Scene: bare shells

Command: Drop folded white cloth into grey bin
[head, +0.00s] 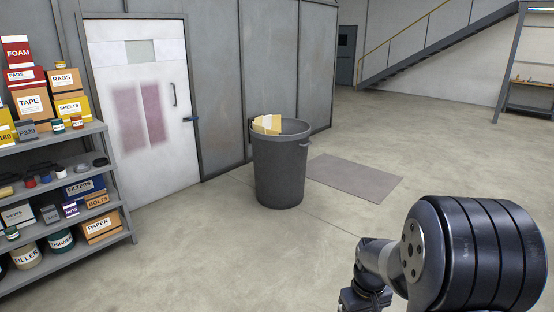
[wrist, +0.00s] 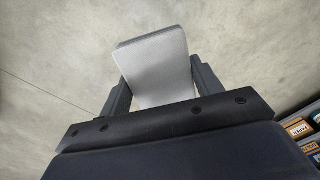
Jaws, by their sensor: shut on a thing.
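The folded white cloth (wrist: 158,68) shows in the wrist view as a pale flat piece. My gripper (wrist: 157,88) is shut on it, with one dark finger on each side. Bare floor lies behind the cloth in that view. The grey bin (head: 279,170) stands upright on the floor near the middle of the head view, with pale yellowish pieces sticking up at its rim. The bin does not show in the wrist view. In the head view my arm is at the lower right, and neither the gripper nor the cloth can be seen there.
A shelf unit (head: 75,146) with boxes and tins stands at the left. A white door (head: 140,95) is behind, left of the bin. A flat grey mat (head: 354,178) lies right of the bin. The floor in front of the bin is clear. Stairs (head: 420,48) rise at the back right.

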